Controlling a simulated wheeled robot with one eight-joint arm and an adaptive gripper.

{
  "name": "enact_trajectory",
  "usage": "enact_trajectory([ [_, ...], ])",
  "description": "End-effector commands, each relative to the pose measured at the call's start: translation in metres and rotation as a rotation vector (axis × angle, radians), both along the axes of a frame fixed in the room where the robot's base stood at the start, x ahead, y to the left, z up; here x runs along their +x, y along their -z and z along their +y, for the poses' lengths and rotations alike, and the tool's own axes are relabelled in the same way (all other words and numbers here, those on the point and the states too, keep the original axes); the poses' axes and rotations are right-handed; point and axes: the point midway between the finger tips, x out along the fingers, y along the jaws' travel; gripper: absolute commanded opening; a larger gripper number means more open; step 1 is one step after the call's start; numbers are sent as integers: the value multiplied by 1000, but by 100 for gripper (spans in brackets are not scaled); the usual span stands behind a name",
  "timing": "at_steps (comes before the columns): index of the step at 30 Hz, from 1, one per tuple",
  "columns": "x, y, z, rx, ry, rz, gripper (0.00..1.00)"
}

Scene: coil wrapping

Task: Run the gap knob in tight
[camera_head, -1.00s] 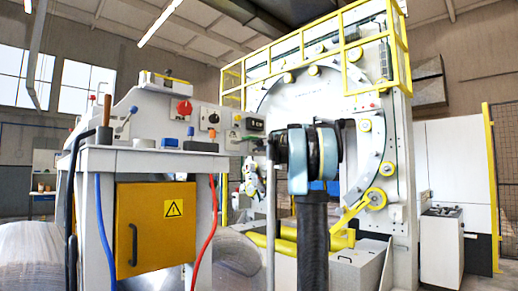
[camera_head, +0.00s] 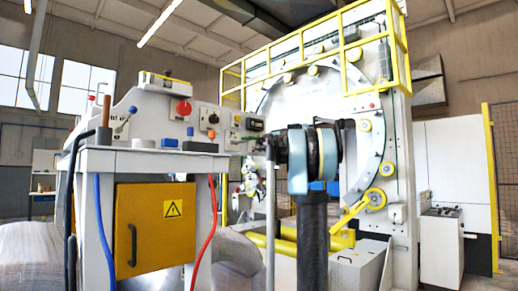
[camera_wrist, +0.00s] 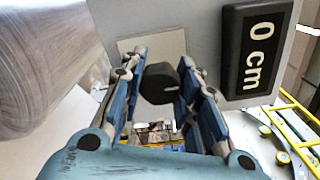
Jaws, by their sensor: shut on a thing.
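The gap knob (camera_wrist: 158,84) is a dark, faceted knob on a light plate on the grey panel face in the wrist view. My gripper (camera_wrist: 162,95) has its two blue-padded fingers on either side of it, shut on it. A pale line shows on the knob's right side. The black display (camera_wrist: 257,48) to the right of the knob reads "0 cm". In the head view the display (camera_head: 255,124) is small at the panel's right end. There the knob and my fingertips are hidden or too small to make out.
A red knob (camera_head: 184,107) and a black dial (camera_head: 213,118) sit on the same panel, left of the display. Below is a yellow cabinet door (camera_head: 155,235). The large ring machine (camera_head: 375,150) with yellow railings stands behind. A wrapped coil (camera_wrist: 45,65) lies at upper left in the wrist view.

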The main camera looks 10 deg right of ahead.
Motion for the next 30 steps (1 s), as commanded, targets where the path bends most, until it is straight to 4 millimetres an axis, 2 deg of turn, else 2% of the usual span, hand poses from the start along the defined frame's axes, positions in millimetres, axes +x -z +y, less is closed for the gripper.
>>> enact_trajectory([
  [9, 0, 2, 1, 71, -1, 55, 6],
  [23, 0, 1, 1, 82, -3, 63, 5],
  [24, 0, 1, 1, 81, -3, 62, 36],
  [26, 0, 1, 1, 82, -3, 62, 50],
  [30, 0, 1, 1, 83, -3, 61, 51],
])
